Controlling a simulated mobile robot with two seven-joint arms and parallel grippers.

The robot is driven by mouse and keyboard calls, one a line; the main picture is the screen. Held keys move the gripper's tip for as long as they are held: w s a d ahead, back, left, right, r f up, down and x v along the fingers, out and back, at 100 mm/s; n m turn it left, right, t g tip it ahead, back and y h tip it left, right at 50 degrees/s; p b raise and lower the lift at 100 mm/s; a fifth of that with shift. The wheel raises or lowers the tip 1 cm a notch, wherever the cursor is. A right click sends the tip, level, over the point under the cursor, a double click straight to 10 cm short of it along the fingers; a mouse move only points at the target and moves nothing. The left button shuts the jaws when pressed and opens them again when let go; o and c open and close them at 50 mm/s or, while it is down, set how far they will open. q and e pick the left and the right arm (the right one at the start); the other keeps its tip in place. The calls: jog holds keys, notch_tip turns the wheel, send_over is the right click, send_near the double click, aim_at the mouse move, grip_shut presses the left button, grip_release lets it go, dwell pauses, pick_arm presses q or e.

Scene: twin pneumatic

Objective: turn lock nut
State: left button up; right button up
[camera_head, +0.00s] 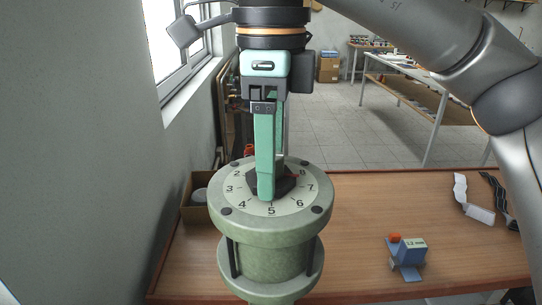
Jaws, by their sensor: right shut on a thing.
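A pale green cylindrical fixture (266,258) stands upright at the table's left part. Its round top carries a numbered dial (236,199), with several dark bolts around the rim. The dark lock nut (284,187) sits at the middle of the dial. My right gripper (267,190) comes down from above with green fingers and is shut on the nut. The fingers hide part of the nut and of the dial's far side. A small red mark shows by the nut's right side. My left gripper is not in view.
A wooden table (350,240) spreads to the right, mostly clear. A small blue device with an orange top (407,255) stands on it. Pale and dark strips (473,199) lie at right. A cardboard box (192,212) is left behind the fixture, near the grey wall (80,180).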

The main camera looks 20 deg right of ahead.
jog(key=shift+n, duration=1.1)
jog(key=o, duration=1.4)
jog(key=shift+r, duration=6.3)
